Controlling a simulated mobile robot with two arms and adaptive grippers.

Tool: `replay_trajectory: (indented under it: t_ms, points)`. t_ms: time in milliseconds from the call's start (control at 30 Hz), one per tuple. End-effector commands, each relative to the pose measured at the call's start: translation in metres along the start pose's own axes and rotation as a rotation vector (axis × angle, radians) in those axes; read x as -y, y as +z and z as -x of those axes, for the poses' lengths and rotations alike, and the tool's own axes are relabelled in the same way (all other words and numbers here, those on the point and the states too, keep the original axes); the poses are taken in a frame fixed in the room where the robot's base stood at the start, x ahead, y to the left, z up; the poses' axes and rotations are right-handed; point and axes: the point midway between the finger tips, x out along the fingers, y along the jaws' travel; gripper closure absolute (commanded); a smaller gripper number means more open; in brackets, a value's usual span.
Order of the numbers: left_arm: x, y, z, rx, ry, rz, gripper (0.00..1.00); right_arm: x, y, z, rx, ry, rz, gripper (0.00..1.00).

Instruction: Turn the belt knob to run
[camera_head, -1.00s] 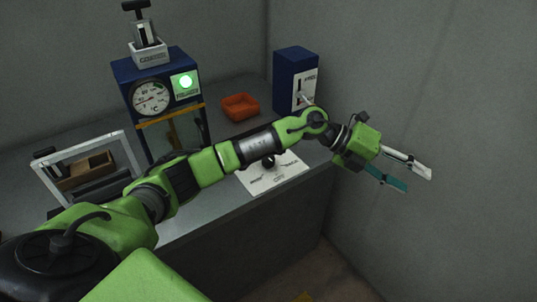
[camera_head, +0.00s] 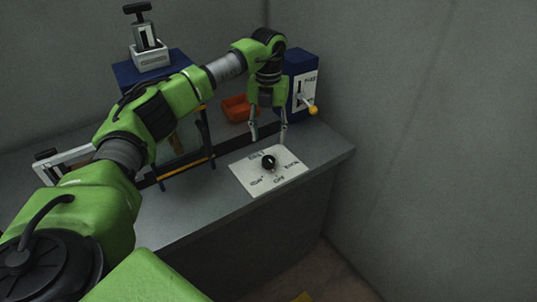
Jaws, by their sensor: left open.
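The belt knob (camera_head: 268,161) is a round black knob on a white label plate (camera_head: 252,181) lying on the grey bench. Which way the knob points I cannot tell. My left gripper (camera_head: 269,138) points down just above and behind the knob in the picture. Its two fingers are apart with nothing between them, and I see no contact with the knob. My right gripper is not in view.
A blue box (camera_head: 301,66) with a yellow-tipped lever (camera_head: 313,109) stands right of my gripper. A red tray (camera_head: 235,108) sits behind. A dark frame with a yellow bar (camera_head: 187,167) stands left of the plate. The bench front (camera_head: 225,212) is clear.

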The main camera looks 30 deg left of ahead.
Motion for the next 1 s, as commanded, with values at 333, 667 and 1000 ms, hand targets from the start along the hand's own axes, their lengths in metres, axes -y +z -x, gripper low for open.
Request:
replay_trajectory:
  t_ms: [333, 667, 1000]
  points:
    - [0.0, -0.001, -0.068, -0.002, -0.001, -0.001, 0.55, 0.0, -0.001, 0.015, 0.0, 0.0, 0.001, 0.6]
    - [0.001, 0.0, -0.09, 0.001, -0.001, -0.002, 0.55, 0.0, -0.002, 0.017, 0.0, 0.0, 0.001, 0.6]
    - [0.001, 0.0, -0.09, 0.001, -0.002, -0.002, 0.92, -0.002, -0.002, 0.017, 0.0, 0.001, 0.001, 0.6]
